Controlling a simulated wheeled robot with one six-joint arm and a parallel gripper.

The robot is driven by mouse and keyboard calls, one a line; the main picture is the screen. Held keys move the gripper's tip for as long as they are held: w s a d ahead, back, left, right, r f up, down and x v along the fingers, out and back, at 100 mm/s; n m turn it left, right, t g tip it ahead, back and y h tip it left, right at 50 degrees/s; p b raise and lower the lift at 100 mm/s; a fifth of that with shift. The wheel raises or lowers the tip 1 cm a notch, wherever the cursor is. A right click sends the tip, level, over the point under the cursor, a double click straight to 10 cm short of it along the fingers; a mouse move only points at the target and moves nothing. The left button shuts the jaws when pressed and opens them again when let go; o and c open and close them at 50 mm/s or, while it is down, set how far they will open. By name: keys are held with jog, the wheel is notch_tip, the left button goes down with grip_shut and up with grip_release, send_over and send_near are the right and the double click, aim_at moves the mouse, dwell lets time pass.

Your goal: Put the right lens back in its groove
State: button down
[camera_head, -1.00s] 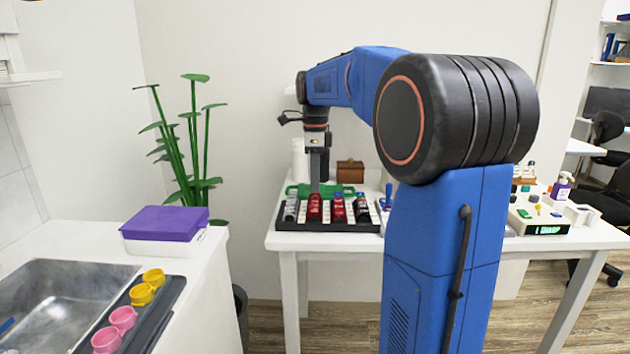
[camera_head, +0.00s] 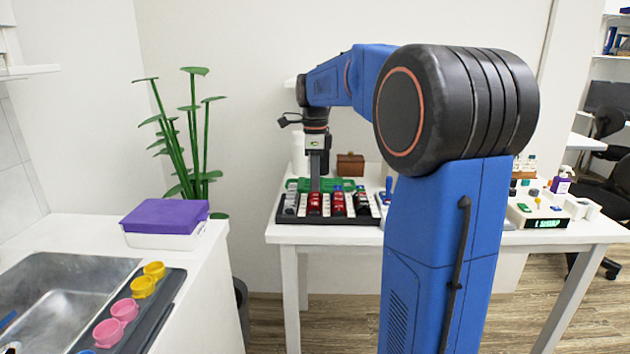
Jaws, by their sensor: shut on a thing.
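A black tray (camera_head: 332,220) of lens grooves stands at the front left of the white table. Several lenses show in it: dark and grey at the left, red near the middle, and a red one (camera_head: 338,203) and a dark one (camera_head: 361,203) further right. My gripper (camera_head: 315,186) points straight down over the left middle of the tray. It is shut, with a red lens (camera_head: 314,204) directly at its tips. The fingers are too small to show the grip clearly, and I cannot tell whether this lens is seated in its groove or just above it.
A green case (camera_head: 340,184) lies behind the tray, with a brown box (camera_head: 350,165) further back. A white device (camera_head: 540,218) with a lit green display, seemingly reading "SHARP", stands at the right. My arm hides the table's middle. A purple-lidded box (camera_head: 165,217) is on the left counter.

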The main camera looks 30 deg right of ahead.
jog(key=shift+f, duration=0.15)
jog(key=c, duration=1.8)
grip_release()
jog(key=shift+c, duration=0.2)
notch_tip(320, 180, up, 17)
jog(key=shift+r, duration=0.2)
